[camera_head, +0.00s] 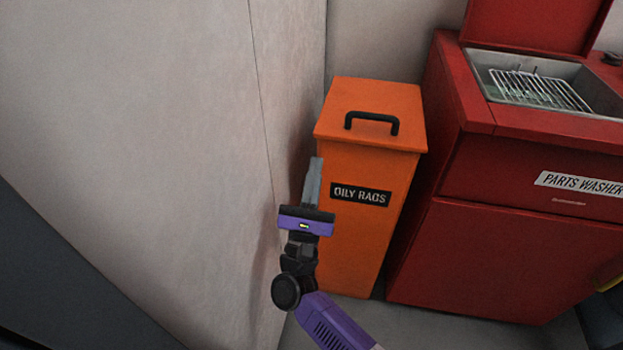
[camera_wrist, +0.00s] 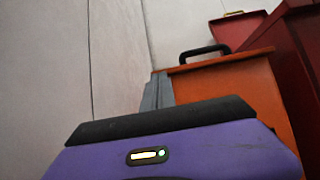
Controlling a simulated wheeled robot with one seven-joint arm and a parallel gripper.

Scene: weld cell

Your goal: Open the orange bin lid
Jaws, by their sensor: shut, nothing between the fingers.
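The orange bin (camera_head: 358,240) stands in the corner, with a black label reading "OILY RAGS" on its front. Its flat orange lid (camera_head: 370,98) is closed and has a black bar handle (camera_head: 372,119) on top. My gripper (camera_head: 315,165) is in front of the bin's left front edge, with its fingers pointing up to just below the lid's front left corner. The fingers are together and hold nothing. In the wrist view the fingers (camera_wrist: 157,90) overlap the left edge of the lid (camera_wrist: 222,65), and the handle (camera_wrist: 205,52) shows beyond them. I cannot tell whether the fingers touch the bin.
A pale wall (camera_head: 170,120) rises close on the left of my gripper and the bin. A red parts washer (camera_head: 490,250) stands close on the bin's right, with its lid raised and a wire rack (camera_head: 540,90) in its basin. The space above the bin lid is clear.

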